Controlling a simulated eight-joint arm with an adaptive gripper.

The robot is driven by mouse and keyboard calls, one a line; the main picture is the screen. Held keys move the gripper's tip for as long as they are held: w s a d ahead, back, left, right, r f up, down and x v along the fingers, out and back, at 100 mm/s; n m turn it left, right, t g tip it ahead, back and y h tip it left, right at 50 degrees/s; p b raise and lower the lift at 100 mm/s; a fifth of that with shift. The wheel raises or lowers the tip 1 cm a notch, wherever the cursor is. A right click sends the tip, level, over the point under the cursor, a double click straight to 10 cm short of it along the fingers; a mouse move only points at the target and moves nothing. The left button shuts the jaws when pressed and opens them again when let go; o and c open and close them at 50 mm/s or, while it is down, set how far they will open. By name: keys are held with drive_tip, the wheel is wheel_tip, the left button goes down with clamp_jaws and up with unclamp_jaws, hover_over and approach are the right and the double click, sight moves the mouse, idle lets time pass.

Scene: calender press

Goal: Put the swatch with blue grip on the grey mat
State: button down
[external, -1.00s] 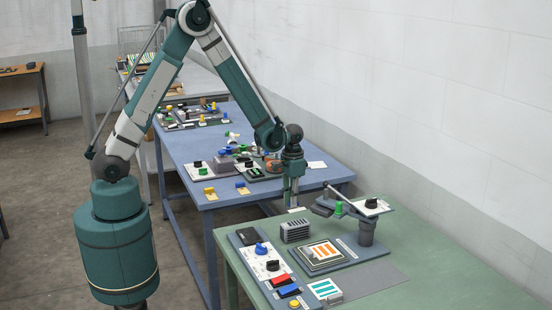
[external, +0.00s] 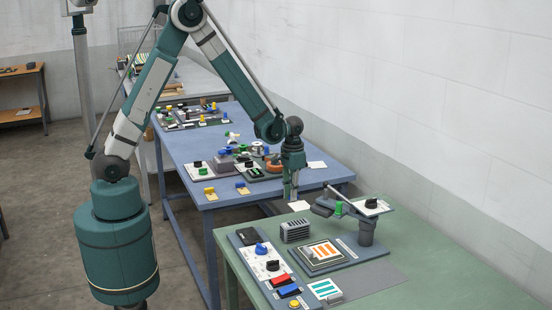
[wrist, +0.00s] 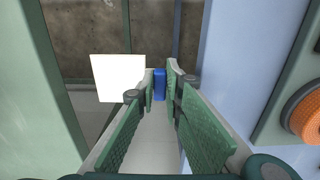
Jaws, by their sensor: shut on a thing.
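My gripper (external: 291,198) is shut on the blue grip (wrist: 159,85) of a white swatch (wrist: 118,77), and the grip sits between the fingertips in the wrist view. In the external view the white swatch (external: 299,206) shows just below my fingers, held in the air near the gap between the blue table and the green table. The grey mat (external: 375,281) lies flat on the green table, to the right of and nearer than my gripper. A swatch with teal stripes (external: 325,289) lies at the mat's left end.
The press (external: 365,237) with its lever and an orange-striped swatch (external: 322,252) stand behind the mat. A ribbed grey block (external: 295,231) and a control panel (external: 268,266) are to the left. The blue table (external: 215,150) carries several small parts. The green table's right side is clear.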

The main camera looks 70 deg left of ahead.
wheel_tip(320, 180, up, 25)
drive_tip(key=w+d+r+m+p, duration=0.1)
drive_tip(key=w+d+m+p, duration=0.1)
drive_tip(key=d+m, duration=1.4)
drive_tip(key=w+d+m+p, duration=0.15)
drive_tip(key=d+m, duration=0.45)
drive_tip(key=d, duration=2)
drive_tip(key=s+d+m+p, duration=0.1)
drive_tip(key=s+d+m, duration=0.35)
drive_tip(key=d, duration=0.45)
drive_tip(key=s+d+f+m, duration=0.1)
drive_tip(key=s+d+m, duration=0.3)
drive_tip(key=d, duration=0.5)
drive_tip(key=s+d+m+p, duration=0.1)
drive_tip(key=s+d+m, duration=0.2)
drive_tip(key=d+m, duration=0.45)
wheel_tip(320, 180, down, 11)
drive_tip(key=d+n, duration=0.1)
drive_tip(key=n, duration=0.1)
drive_tip(key=shift+w+d, duration=0.2)
drive_tip(key=shift+f, duration=0.1)
drive_tip(key=shift+f+b, duration=0.3)
drive_tip(key=shift+f, duration=2.75)
